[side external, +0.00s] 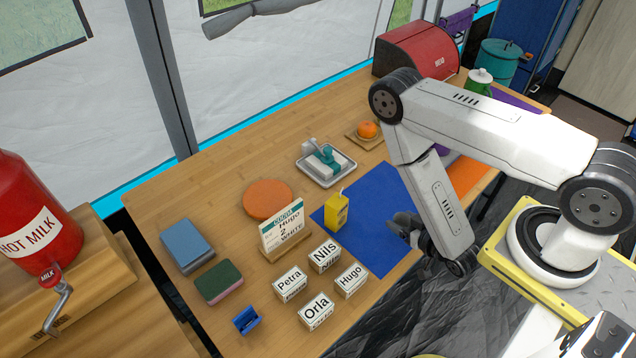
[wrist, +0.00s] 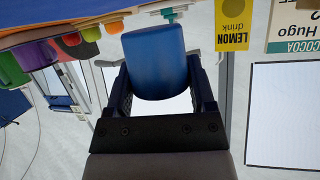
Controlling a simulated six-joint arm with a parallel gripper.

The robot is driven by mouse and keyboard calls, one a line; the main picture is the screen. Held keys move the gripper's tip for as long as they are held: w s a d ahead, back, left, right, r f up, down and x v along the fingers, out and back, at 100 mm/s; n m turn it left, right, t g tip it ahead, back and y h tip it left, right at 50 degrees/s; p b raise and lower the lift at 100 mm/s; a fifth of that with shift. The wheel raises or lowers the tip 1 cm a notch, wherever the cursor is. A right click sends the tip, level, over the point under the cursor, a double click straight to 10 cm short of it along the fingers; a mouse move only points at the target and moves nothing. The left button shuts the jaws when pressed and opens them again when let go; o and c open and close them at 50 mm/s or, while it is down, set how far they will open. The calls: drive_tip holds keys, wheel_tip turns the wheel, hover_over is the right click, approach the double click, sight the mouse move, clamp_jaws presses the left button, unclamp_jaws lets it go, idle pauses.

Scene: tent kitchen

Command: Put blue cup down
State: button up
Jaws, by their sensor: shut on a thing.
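In the wrist view the blue cup (wrist: 154,62) sits between the two dark fingers of my gripper (wrist: 160,85), which is shut on it. The wrist picture is upside down, with the table along its top. In the side view my gripper (side external: 406,226) is low over the right edge of the blue mat (side external: 372,248). The cup cannot be made out there against the gripper and mat, so I cannot tell whether its base touches anything.
A yellow lemon drink carton (side external: 337,211) stands at the mat's left edge, beside the cocoa order card (side external: 283,228). Name blocks, such as Nils (side external: 324,256) and Hugo (side external: 350,281), stand left of the mat. A tray (side external: 325,181) lies behind. The mat's middle is clear.

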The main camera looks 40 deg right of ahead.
drive_tip(key=shift+f, duration=1.7)
drive_tip(key=shift+f, duration=0.1)
drive_tip(key=o, duration=1.2)
drive_tip(key=shift+c, duration=0.2)
drive_tip(key=shift+v, duration=2.6)
drive_tip(key=shift+s+a, duration=0.3)
drive_tip(key=shift+s, duration=0.75)
drive_tip(key=shift+s+r, duration=0.15)
drive_tip(key=shift+r, duration=0.25)
